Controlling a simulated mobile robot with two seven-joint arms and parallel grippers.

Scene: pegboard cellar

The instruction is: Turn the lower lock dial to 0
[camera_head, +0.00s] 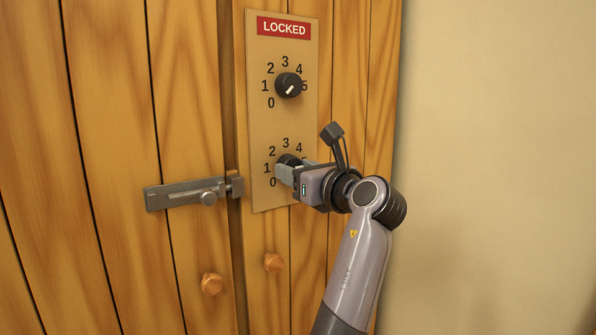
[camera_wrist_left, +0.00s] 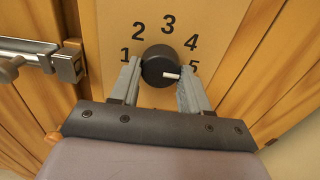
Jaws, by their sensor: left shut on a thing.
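The lower lock dial (camera_head: 289,159) is a round black knob on a tan panel, largely hidden by my gripper in the head view. In the left wrist view the lower dial (camera_wrist_left: 158,62) shows its white mark on the right side, pointing toward the 5. Digits 1 to 5 show around it there; the 0 is hidden there but shows in the head view, low and left of the dial. My left gripper (camera_head: 284,172) has its fingers on either side of the knob, shut on it; the fingers also show in the left wrist view (camera_wrist_left: 158,88). My right gripper is not in view.
The upper dial (camera_head: 288,85) sits above on the same panel (camera_head: 272,120), under a red LOCKED sign (camera_head: 284,28). A metal slide bolt (camera_head: 190,193) is left of the panel, across the door gap. Two wooden knobs (camera_head: 212,284) (camera_head: 273,262) stick out below. A bare wall (camera_head: 490,150) is at right.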

